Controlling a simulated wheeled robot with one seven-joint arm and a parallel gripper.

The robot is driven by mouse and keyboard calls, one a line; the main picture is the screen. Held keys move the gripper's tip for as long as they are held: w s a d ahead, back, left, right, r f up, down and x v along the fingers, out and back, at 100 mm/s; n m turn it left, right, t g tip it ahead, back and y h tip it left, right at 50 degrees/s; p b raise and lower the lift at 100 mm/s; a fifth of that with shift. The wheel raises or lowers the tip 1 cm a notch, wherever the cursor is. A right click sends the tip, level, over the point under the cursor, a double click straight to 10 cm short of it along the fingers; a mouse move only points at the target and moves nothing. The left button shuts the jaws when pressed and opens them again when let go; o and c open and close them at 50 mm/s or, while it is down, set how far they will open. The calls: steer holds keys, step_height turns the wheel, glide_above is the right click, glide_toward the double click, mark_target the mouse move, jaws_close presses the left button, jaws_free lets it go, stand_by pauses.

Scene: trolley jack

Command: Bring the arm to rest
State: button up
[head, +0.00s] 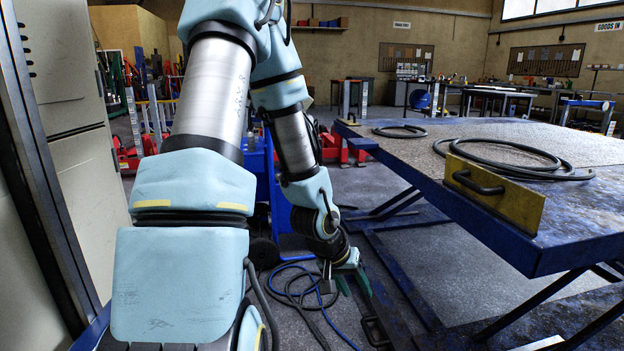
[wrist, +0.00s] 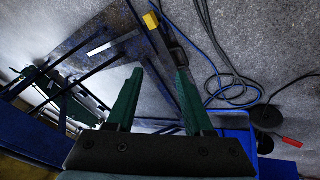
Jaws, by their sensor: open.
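My arm hangs down between a grey cabinet on the left and the blue lift table on the right. My gripper (head: 354,288) points down over the floor beside the table's lower frame. In the wrist view, the two green fingers of my gripper (wrist: 158,72) stand apart, with nothing visible held between them. Beyond them lies a dark bar with a yellow block (wrist: 152,20) at its end. The exact gap between the fingertips and the floor cannot be told.
The blue lift table (head: 480,215) has a yellow plate with a handle (head: 490,190) and coiled black hoses (head: 515,160) on top. Blue and black hoses (head: 300,290) lie on the floor by my gripper. The grey cabinet (head: 70,130) stands close at left. Open floor (head: 350,185) shows beyond.

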steer(key=s+a+r+n+y, duration=0.1)
steer(key=s+a+r+y, duration=0.1)
steer(key=a+r, duration=0.5)
steer(key=s+a+r+n+y, duration=0.25)
steer(key=a+r, duration=0.25)
steer(key=a, duration=0.4)
step_height(320, 180, up, 26)
steer(key=g+p, duration=0.1)
steer(key=p, duration=2.5)
steer(key=shift+s+m, duration=0.2)
steer(key=shift+m, duration=0.15)
steer(key=shift+r, duration=0.1)
